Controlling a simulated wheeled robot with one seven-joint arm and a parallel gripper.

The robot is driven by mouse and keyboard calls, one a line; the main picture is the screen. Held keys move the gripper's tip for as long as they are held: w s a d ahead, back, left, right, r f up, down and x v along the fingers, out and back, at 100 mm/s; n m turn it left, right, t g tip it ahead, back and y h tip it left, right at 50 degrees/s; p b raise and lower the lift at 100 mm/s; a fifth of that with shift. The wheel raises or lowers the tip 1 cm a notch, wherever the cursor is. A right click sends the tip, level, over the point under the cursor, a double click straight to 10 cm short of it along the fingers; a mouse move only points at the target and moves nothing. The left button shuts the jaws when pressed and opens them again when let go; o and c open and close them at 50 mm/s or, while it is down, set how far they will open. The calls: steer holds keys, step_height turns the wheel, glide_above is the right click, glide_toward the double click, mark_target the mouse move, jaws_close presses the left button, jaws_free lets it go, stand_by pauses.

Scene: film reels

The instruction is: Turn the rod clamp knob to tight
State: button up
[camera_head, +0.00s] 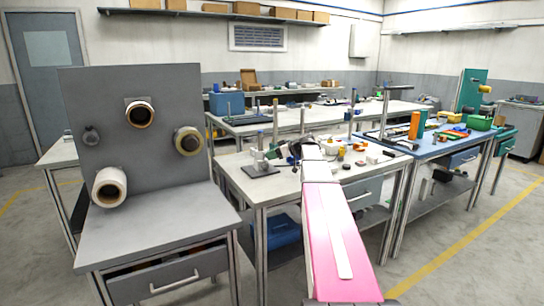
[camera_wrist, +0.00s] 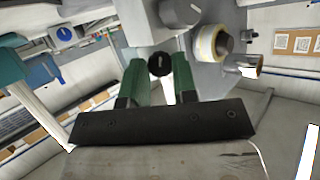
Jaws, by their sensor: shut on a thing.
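The rod clamp knob (camera_wrist: 160,63) is a small black round knob with a pale mark on its face. It sits between the two green fingertips of my gripper (camera_wrist: 160,70) in the wrist view. The fingers are shut on it from both sides. A pale grey clamp body (camera_wrist: 148,22) shows just beyond the knob. In the head view, my gripper (camera_head: 283,153) reaches the clamp on a stand with an upright rod (camera_head: 275,118) and a dark base plate (camera_head: 262,170). The knob itself is hidden or too small to make out there.
Small parts (camera_head: 372,158) lie on the table right of my gripper. A blue bench (camera_head: 425,150) with an orange block and bins stands farther right. A grey panel (camera_head: 130,165) with film reels stands left. Open floor lies at the front right.

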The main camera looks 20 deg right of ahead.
steer(key=shift+w+m+g+y, duration=0.1)
steer(key=shift+m+g+y, duration=0.6)
steer(key=shift+m, duration=0.7)
steer(key=o, duration=0.9)
steer(key=shift+o, duration=0.2)
steer(key=v, duration=1)
steer(key=shift+d+r, duration=0.15)
steer(key=shift+d, duration=0.25)
